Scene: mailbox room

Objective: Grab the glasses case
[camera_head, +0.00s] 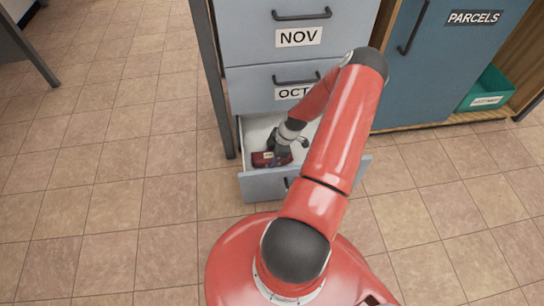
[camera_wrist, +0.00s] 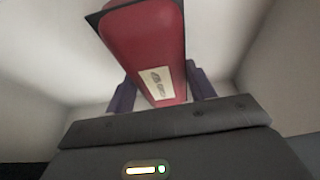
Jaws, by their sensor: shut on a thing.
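The glasses case (camera_wrist: 140,38) is dark red with a small pale label, and it fills the upper middle of the wrist view. It also shows in the head view as a small red shape (camera_head: 262,160) inside the open bottom drawer (camera_head: 258,186). My gripper (camera_wrist: 160,92) has one dark finger on each side of the case and is shut on it. In the head view my gripper (camera_head: 278,154) reaches down into the drawer, and my arm hides part of the drawer. I cannot tell whether the case touches the drawer floor.
Closed drawers labelled NOV (camera_head: 298,37) and OCT (camera_head: 291,93) are above the open one. A blue PARCELS cabinet door (camera_head: 440,70) and a green bin (camera_head: 488,90) stand to the right. A table leg (camera_head: 32,52) is at the upper left. The tiled floor on the left is clear.

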